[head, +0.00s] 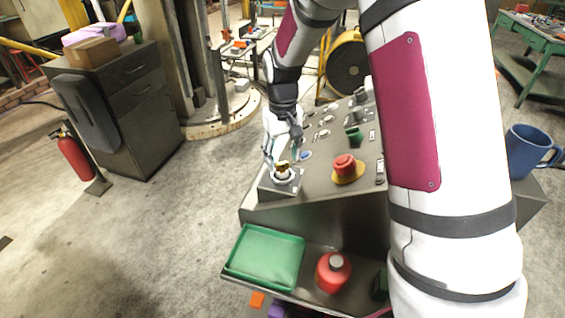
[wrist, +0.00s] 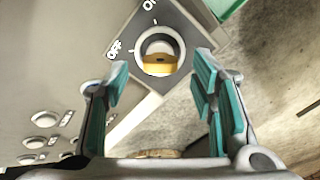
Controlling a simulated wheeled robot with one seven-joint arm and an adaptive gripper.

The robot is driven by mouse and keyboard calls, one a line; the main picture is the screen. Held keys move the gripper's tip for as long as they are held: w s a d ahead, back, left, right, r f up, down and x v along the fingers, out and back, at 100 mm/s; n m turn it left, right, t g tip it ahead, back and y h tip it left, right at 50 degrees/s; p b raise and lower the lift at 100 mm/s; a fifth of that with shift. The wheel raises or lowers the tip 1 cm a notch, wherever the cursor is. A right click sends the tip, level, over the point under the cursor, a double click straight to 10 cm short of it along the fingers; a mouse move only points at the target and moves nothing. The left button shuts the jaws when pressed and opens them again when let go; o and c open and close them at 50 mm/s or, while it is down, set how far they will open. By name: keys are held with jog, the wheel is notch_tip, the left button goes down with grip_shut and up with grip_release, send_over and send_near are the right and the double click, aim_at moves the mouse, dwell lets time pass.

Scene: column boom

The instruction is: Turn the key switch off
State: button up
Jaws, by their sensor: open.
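The key switch (wrist: 160,50) sits on a grey square box with a pale round collar and a brass-coloured key piece. The wrist view shows "OFF" lettering to its left and "ON", partly cut off, above it. In the head view the key switch (head: 282,172) is at the near left corner of the sloped control panel (head: 315,200). My gripper (wrist: 160,82) is open, with teal-padded fingers on either side of and short of the key. In the head view my gripper (head: 283,155) is just above and behind the switch, partly hiding it. I cannot tell whether it touches.
A red mushroom button (head: 345,164) on a yellow base stands right of the switch. A green tray (head: 265,256) and a red container (head: 333,271) sit on the lower shelf. A blue mug (head: 527,150) is at the right. Open floor lies left of the panel.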

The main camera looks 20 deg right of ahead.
aim_at(283, 163)
notch_tip(283, 163, up, 9)
dwell(0.3)
jog(key=shift+f, duration=0.1)
jog(key=s+r+t, duration=0.3)
jog(key=s+r, duration=0.8)
jog(key=s, duration=0.2)
jog(key=s+r+m+t, duration=0.1)
jog(key=s+t, duration=0.1)
jog(key=s, duration=1.3)
jog(key=shift+r, duration=0.1)
